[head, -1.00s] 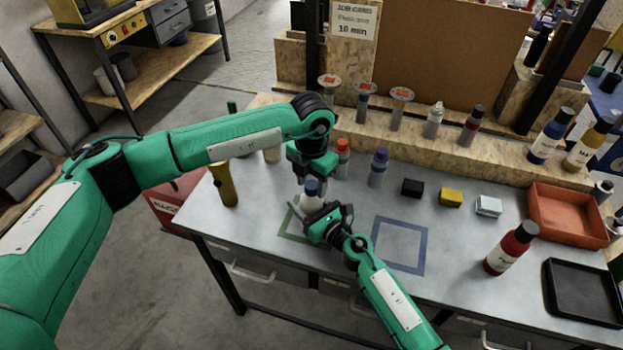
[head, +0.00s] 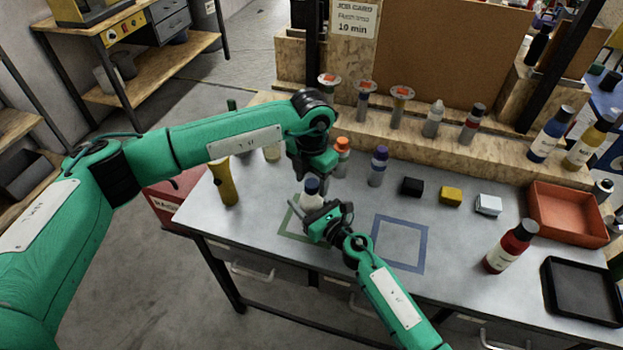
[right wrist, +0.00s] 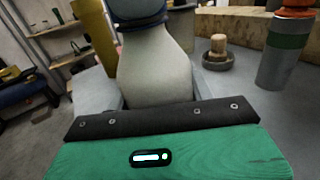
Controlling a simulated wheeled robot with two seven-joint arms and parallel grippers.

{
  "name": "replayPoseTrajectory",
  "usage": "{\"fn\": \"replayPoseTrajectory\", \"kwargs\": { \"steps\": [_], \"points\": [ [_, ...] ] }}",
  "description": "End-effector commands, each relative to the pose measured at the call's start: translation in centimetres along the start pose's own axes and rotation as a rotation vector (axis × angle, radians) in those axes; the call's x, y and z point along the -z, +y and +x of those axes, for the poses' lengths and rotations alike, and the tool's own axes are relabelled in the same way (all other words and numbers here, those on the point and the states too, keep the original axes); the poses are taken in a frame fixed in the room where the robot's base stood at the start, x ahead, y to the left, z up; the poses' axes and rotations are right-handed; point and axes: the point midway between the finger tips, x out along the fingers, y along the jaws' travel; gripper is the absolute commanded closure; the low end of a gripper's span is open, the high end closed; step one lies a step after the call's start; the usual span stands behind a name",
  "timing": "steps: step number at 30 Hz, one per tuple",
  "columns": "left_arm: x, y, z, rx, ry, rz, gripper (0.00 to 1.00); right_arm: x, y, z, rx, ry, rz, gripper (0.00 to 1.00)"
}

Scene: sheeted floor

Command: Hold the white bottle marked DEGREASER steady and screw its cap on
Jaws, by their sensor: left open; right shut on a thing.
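The white bottle (head: 310,202) stands at the green outlined square on the bench, with a dark blue cap (head: 312,186) at its top. In the right wrist view the pale bottle body (right wrist: 155,75) fills the middle, with the blue cap (right wrist: 137,18) cut off by the top edge. I cannot read its label or tell how tightly the cap sits. My right gripper (head: 314,216) is shut on the bottle low on its body. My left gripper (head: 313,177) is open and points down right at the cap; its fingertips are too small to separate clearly.
A yellow bottle (head: 226,184) stands left; orange-capped (head: 342,158) and purple-capped (head: 378,167) bottles stand behind right. The blue outlined square (head: 400,245) is empty. Small blocks, a red bottle (head: 511,248), an orange tray (head: 567,215) and a black tray (head: 582,292) are farther right.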

Motion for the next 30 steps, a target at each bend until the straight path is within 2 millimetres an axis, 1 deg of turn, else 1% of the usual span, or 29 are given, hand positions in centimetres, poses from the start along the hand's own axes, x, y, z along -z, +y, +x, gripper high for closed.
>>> {"fn": "replayPoseTrajectory", "kwargs": {
  "steps": [5, 12, 15, 18, 22, 30],
  "points": [
    [-0.1, 0.0, -2.6, -0.001, -0.004, 0.001, 0.45, 0.0, 0.0, 0.0, 0.0, 0.001, 0.0, 1.0],
    [-0.1, 0.1, -7.8, -0.001, -0.004, 0.0, 0.45, 0.1, 0.0, 0.0, 0.0, 0.001, 0.0, 1.0],
    [0.0, 0.0, -9.5, -0.001, -0.002, 0.0, 0.45, 0.1, 0.0, 0.0, 0.0, 0.001, 0.0, 1.0],
    [-0.1, 0.0, -10.8, -0.001, -0.003, 0.0, 0.45, 0.1, 0.0, 0.0, 0.0, 0.001, 0.0, 1.0],
    [0.0, 0.0, -11.6, 0.0, 0.0, 0.0, 0.45, 0.1, 0.0, 0.0, 0.0, 0.001, 0.0, 1.0],
    [0.0, 0.0, -11.8, 0.0, 0.0, 0.0, 0.45, 0.0, 0.0, 0.0, 0.0, 0.001, 0.0, 1.0]
  ]
}}
